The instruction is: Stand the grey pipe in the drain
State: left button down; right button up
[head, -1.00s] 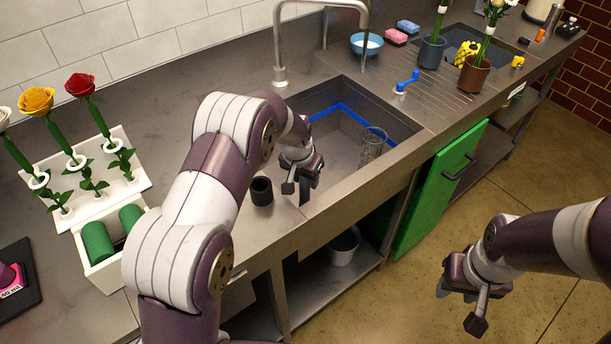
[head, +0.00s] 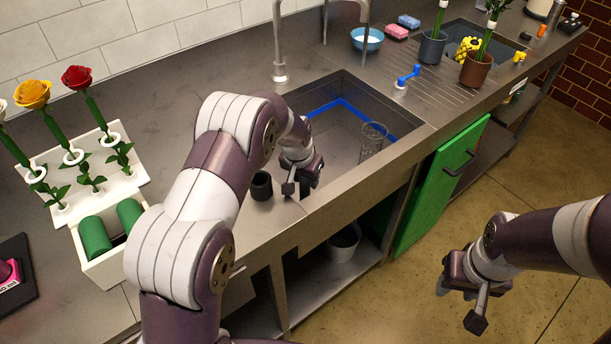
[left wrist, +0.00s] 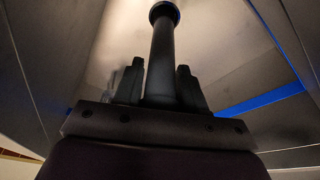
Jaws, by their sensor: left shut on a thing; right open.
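The grey pipe (left wrist: 163,60) is between the fingers of my left gripper (left wrist: 160,88) in the left wrist view, pointing away from the wrist. Its far end shows a wider dark round rim; I cannot tell whether this belongs to the pipe or to the drain. In the head view my left gripper (head: 304,186) is shut, low at the near left part of the sink (head: 335,140). The pipe is largely hidden there by the hand. I cannot make out the drain clearly. My right gripper (head: 474,302) is open and empty, over the floor in front of the counter.
A dark cup (head: 261,186) stands on the counter just left of my left gripper. A clear glass (head: 373,142) stands in the sink's right part. The faucet (head: 279,55) rises behind the sink. A flower rack (head: 115,175) stands left; a green cabinet door (head: 440,185) hangs open.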

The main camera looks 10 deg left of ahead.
pick_arm(q)
jog(key=c, duration=0.6)
grip_release()
jog(key=shift+o, duration=0.2)
jog(key=d+v, duration=0.1)
jog(key=v, duration=1.1)
jog(key=shift+a+r, duration=0.35)
jog(key=shift+a, duration=0.1)
